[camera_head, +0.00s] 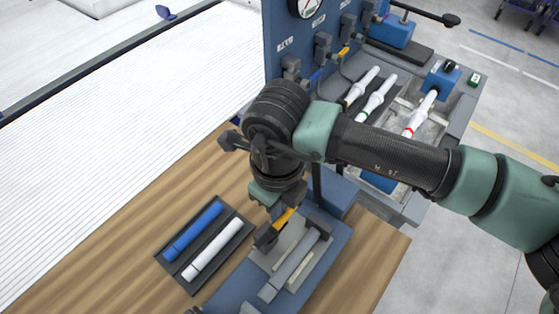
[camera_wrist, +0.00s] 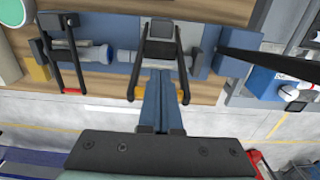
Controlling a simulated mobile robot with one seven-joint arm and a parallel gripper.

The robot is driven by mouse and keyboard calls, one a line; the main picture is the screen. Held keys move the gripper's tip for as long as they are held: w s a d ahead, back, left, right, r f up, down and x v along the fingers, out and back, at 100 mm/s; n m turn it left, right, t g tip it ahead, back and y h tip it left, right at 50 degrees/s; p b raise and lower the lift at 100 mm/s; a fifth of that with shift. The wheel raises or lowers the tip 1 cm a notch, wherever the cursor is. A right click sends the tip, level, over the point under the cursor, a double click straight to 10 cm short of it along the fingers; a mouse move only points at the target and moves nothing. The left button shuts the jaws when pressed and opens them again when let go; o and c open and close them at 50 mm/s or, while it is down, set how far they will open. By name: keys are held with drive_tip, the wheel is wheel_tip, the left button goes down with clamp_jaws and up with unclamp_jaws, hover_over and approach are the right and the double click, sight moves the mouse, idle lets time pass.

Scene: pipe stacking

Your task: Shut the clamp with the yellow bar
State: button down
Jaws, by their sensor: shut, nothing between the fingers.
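In the wrist view, a dark clamp (camera_wrist: 158,48) has two black arms that reach toward me. Yellow-orange ends of its bar (camera_wrist: 138,93) show on both sides of my gripper (camera_wrist: 159,74), whose blue fingers are shut and hide the middle. Contact with the bar cannot be told. In the head view, a yellow bar (camera_head: 284,218) shows just below my wrist; my fingertips are hidden there. A grey pipe (camera_head: 292,265) lies in the blue fixture (camera_head: 332,262). The pipe also shows left of my fingers in the wrist view (camera_wrist: 98,54).
A second dark clamp (camera_wrist: 60,47) with black arms is at the left in the wrist view. A dark tray (camera_head: 197,286) holds a blue pipe (camera_head: 194,231) and a white pipe (camera_head: 212,249). A blue gauge panel (camera_head: 283,24) rises behind. Bare wood (camera_head: 130,235) lies at the left.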

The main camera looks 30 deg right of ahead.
drive_tip(key=shift+s+d+f+b, duration=0.1)
drive_tip(key=shift+s+d+b, duration=0.1)
drive_tip(key=shift+s, duration=0.3)
drive_tip(key=shift+s+d+f+b, duration=0.1)
drive_tip(key=shift+s+d+b, duration=0.05)
drive_tip(key=shift+s, duration=0.35)
drive_tip(key=shift+s+d+f+b, duration=0.2)
drive_tip(key=shift+s+b, duration=0.2)
drive_tip(key=shift+s, duration=0.2)
drive_tip(key=shift+s+d+f+b, duration=0.2)
drive_tip(key=shift+s+b, duration=0.2)
drive_tip(key=shift+s, duration=0.15)
drive_tip(key=shift+s+d+f+b, duration=0.2)
drive_tip(key=shift+s+f+b, duration=0.1)
drive_tip(key=shift+s+b, duration=0.25)
drive_tip(key=shift+s+d+f+b, duration=0.2)
drive_tip(key=shift+s+f+b, duration=0.1)
drive_tip(key=shift+s+b, duration=0.15)
drive_tip(key=shift+s+f, duration=0.1)
